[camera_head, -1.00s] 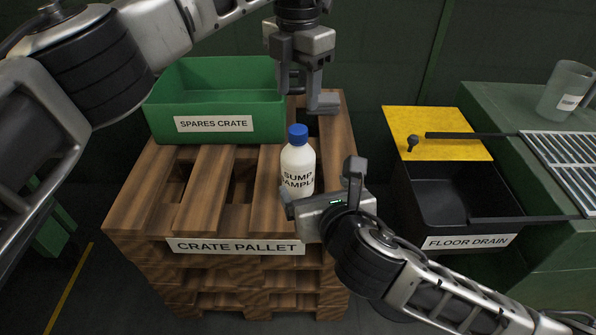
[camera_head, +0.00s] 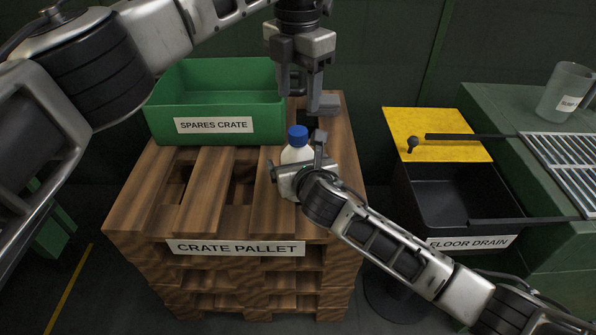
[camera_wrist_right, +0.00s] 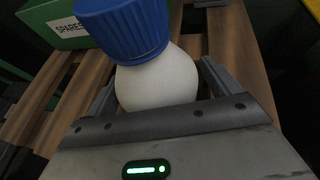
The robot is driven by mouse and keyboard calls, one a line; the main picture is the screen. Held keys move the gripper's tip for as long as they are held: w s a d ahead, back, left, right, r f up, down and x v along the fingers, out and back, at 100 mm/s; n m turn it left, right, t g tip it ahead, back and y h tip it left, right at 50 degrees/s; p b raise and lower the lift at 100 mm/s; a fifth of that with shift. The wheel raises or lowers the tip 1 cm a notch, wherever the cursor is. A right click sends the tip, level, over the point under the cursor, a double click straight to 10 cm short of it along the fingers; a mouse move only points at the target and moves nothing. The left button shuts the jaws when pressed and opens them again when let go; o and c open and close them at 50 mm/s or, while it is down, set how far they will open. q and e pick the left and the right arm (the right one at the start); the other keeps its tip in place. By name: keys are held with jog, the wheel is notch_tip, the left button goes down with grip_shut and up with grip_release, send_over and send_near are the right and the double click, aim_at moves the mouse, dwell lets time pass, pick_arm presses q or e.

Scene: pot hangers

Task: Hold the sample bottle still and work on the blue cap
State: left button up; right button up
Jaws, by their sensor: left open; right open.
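The white sample bottle (camera_head: 293,154) stands upright on the wooden crate pallet (camera_head: 224,215), with its ribbed blue cap (camera_head: 298,134) on top. My right gripper (camera_head: 298,163) is open, with one finger on each side of the bottle. The right wrist view shows the white shoulder (camera_wrist_right: 157,82) between its fingers, below the blue cap (camera_wrist_right: 124,30); contact is not clear. The gripper hides the bottle's label and lower part in the head view. My left gripper (camera_head: 308,96) is open and empty, pointing down above and behind the cap.
A green spares crate (camera_head: 215,130) stands at the pallet's back left. To the right are a black floor drain bin (camera_head: 455,190), a yellow panel (camera_head: 440,120) and a green bench with a grey mug (camera_head: 565,90) and a grate (camera_head: 570,150). The pallet's front left is clear.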

aim_at(298, 130)
grip_shut()
pick_arm(q)
jog(key=m, duration=0.6)
jog(key=shift+m, duration=0.4)
jog(key=m, duration=0.2)
jog(key=shift+m, duration=0.4)
jog(key=m, duration=0.4)
jog(key=shift+m, duration=0.4)
jog(key=m, duration=1.2)
jog(key=shift+m, duration=0.3)
jog(key=shift+f, duration=4)
